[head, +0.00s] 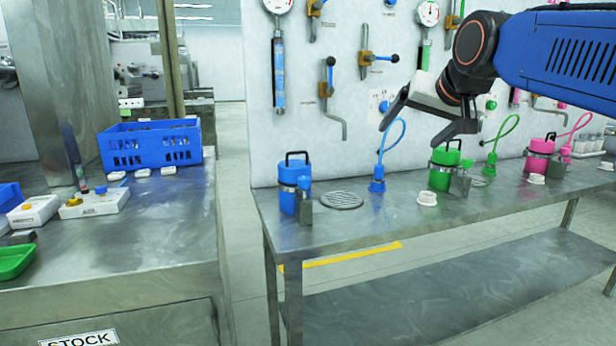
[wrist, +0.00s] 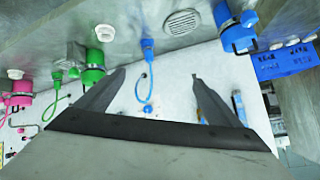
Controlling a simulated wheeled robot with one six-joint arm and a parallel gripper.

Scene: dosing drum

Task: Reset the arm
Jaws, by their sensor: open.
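My arm (head: 560,60) reaches in from the right in the head view, in front of the wall panel. My gripper (head: 425,118) is open and empty, its two dark fingers spread apart above the steel bench (head: 355,222). The fingers also show in the wrist view (wrist: 160,85), with nothing between them but the wall behind and a blue hose (wrist: 142,88). In the head view the blue canister (head: 293,178) stands left of the gripper, and the green canister (head: 441,170) stands below it. The gripper touches neither of them.
A pink canister (head: 540,158) stands farther right on the bench. Valves and gauges (head: 278,75) hang on the wall panel. At left, a steel counter (head: 160,235) holds a blue crate (head: 150,146), white boxes (head: 95,203) and a green tray (head: 15,260). An open floor gap separates counter and bench.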

